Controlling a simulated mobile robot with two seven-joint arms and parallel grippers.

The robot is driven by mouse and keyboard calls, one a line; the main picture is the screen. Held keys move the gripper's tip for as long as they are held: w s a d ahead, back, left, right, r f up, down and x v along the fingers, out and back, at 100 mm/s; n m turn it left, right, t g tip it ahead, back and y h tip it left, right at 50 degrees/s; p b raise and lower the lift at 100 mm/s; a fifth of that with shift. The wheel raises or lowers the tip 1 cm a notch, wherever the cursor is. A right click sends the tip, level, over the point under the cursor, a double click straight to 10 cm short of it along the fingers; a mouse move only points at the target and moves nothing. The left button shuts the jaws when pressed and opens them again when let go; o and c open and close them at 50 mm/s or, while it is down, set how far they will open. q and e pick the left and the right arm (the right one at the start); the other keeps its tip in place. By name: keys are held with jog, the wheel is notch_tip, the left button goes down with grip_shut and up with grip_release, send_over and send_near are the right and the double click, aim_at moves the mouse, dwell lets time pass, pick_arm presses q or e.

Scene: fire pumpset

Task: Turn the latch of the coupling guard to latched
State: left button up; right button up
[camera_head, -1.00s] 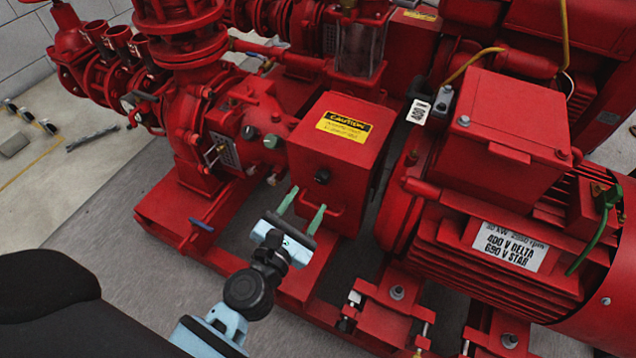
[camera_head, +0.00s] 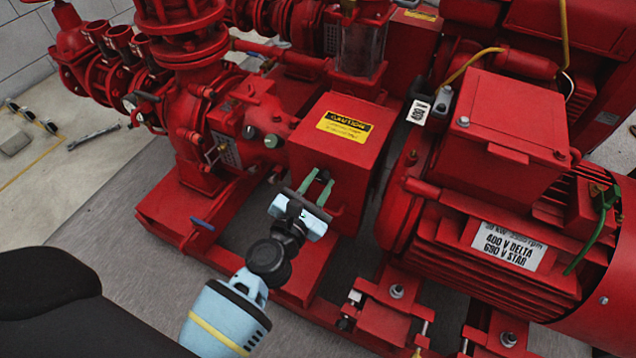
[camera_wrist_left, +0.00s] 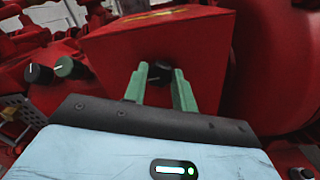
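The coupling guard (camera_head: 318,138) is a red box with a yellow caution label, in the middle of the head view. Its latch is a small black knob (camera_wrist_left: 159,75) on the front face, seen in the left wrist view. In the head view the fingers largely cover it. My left gripper (camera_head: 320,178) is at the guard's front face. Its two green fingers stand on either side of the knob, with a narrow gap showing in the left wrist view (camera_wrist_left: 160,80). Whether the tips reach past the knob is hard to tell. My right gripper is not in view.
A red motor (camera_head: 500,225) with a white voltage plate stands right of the guard. The red pump (camera_head: 190,125) with pipes is at the left. Red base rails (camera_head: 255,268) run below. Grey floor (camera_head: 110,215) is open at the left.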

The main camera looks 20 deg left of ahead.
pick_arm(q)
jog(key=c, duration=0.4)
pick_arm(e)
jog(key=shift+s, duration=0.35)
